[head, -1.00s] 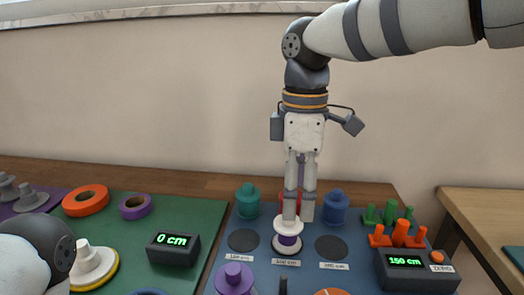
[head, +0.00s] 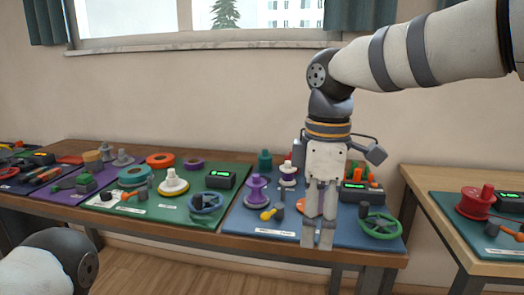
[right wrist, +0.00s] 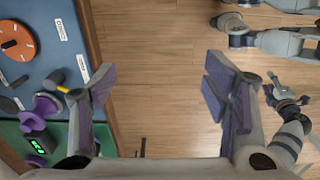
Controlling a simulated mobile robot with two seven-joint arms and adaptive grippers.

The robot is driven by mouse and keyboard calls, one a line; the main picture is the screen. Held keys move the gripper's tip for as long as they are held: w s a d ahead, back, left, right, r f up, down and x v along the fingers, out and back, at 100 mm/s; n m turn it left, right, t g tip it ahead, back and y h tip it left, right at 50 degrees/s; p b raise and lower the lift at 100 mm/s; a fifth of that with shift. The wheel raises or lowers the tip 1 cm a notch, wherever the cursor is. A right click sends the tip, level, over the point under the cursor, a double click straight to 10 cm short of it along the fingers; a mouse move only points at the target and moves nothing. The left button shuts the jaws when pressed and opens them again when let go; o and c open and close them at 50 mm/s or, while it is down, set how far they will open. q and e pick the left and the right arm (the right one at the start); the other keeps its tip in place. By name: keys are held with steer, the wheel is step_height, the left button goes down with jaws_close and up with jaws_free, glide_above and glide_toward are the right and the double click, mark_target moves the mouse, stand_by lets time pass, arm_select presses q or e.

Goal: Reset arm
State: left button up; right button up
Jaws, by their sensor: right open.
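My right gripper (head: 318,240) hangs pointing down at the front edge of the blue mat (head: 262,220) in the head view. In the right wrist view my right gripper (right wrist: 160,88) has its two fingers wide apart, with nothing between them but the wooden floor below. The table edge lies to the left of it there. Of my left arm only a rounded link shows at the lower left of the head view; its gripper is out of view.
A purple spool (head: 257,192), a white and purple spool (head: 288,174) and a green wheel (head: 381,225) stand on the blue mat. The green mat (head: 165,210) holds an orange ring (head: 160,160) and a counter (head: 220,180). Another table (head: 440,185) stands right, across a gap.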

steer(key=s+f+m+g+y, duration=0.1)
steer(key=s+f+m, duration=0.35)
steer(key=f, duration=0.95)
steer(key=s+f+m+g+y, duration=0.15)
steer(key=s+f, duration=0.55)
steer(key=f, duration=0.7)
steer(key=s+d+f+m, duration=0.3)
steer(key=s+f+m, duration=0.2)
steer(key=s+f, duration=0.5)
steer(key=s+d+m+h, duration=0.1)
steer(key=s+d+m, duration=0.1)
steer(key=s+d, duration=0.3)
steer(key=s+d+m+h, duration=0.1)
steer(key=s+d+m, duration=0.2)
steer(key=s, duration=0.8)
steer(key=shift+s+d+r+h, duration=0.3)
steer(key=shift+s+d+h, duration=0.05)
steer(key=shift+d, duration=0.85)
